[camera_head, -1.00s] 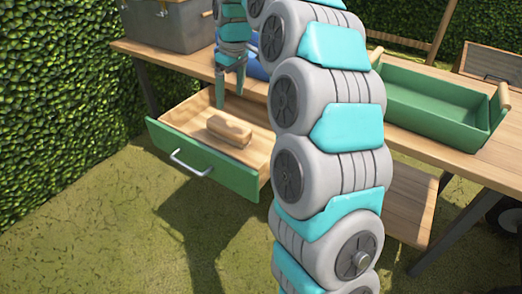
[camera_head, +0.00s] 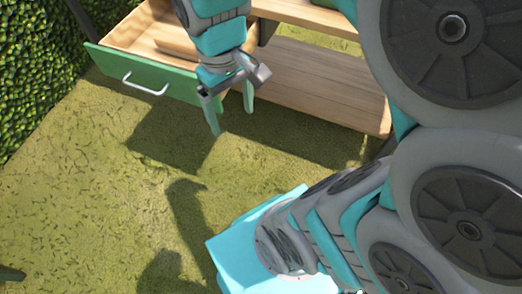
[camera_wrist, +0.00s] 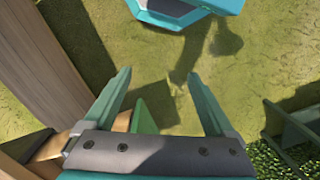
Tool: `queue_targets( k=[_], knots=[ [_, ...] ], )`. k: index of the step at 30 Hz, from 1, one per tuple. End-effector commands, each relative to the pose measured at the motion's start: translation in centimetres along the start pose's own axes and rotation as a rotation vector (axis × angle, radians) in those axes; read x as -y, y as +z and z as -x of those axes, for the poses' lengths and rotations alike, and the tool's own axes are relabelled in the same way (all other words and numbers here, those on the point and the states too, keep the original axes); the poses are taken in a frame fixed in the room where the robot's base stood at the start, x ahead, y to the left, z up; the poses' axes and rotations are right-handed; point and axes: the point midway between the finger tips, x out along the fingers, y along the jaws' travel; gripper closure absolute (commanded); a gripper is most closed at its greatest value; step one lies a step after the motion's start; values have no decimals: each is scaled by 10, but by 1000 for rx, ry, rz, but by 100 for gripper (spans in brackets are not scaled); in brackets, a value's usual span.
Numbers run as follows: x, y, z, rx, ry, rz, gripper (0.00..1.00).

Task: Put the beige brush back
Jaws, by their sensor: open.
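The beige brush (camera_head: 174,42) lies in the open drawer at the upper left of the head view, partly hidden behind my arm. The drawer has a green front (camera_head: 130,76) with a pale handle, and a light wood inside. My gripper (camera_head: 232,118) is open and empty. It points down over the grass, in front of the drawer and to the right of its handle. In the wrist view my gripper (camera_wrist: 158,75) shows spread fingers with only grass between their tips. I cannot clearly make out the brush there.
A wooden lower shelf (camera_head: 325,85) lies behind and right of my gripper. A wooden board edge (camera_wrist: 50,70) runs along the left of the wrist view. A hedge (camera_head: 35,70) stands at the left. The grass (camera_head: 90,180) in front of the drawer is clear.

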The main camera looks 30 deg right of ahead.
Motion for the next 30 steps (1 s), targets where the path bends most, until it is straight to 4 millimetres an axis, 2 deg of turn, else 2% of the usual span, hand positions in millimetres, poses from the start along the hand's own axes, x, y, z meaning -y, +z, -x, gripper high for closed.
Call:
queue_targets(
  k=[1,3,6,9,13,30],
  knots=[
    [2,23,-11,15,3,-39,10],
    [4,45,-24,32,6,-89,10],
    [5,69,-38,46,10,-145,10],
    [6,83,-47,59,11,-178,10],
    [7,89,-50,62,11,-194,10],
    [7,88,-50,62,11,-192,10]
  ],
)
